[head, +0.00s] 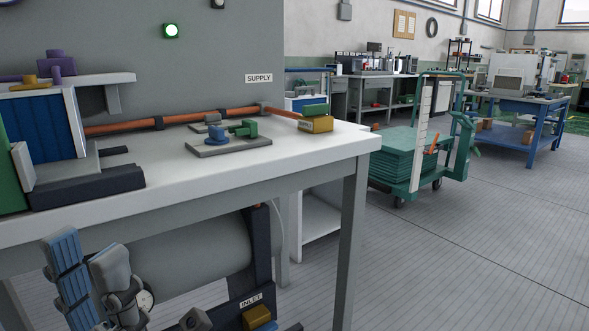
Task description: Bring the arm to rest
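My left gripper (84,246) shows at the lower left, in front of the bench's lower part. Its fingers point up; one has a blue ridged face and the other is grey. The fingertips stand apart with nothing visible between them, so it looks open and empty. It is below the white bench top (240,178) and clear of the things on it. My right gripper is not in view.
On the bench are a grey plate (229,146) with blue and green parts, a yellow box (316,124) with a green top, and a blue-panelled unit (44,127). A grey tank (200,262) lies underneath. A green cart (397,158) stands behind right; floor at right is clear.

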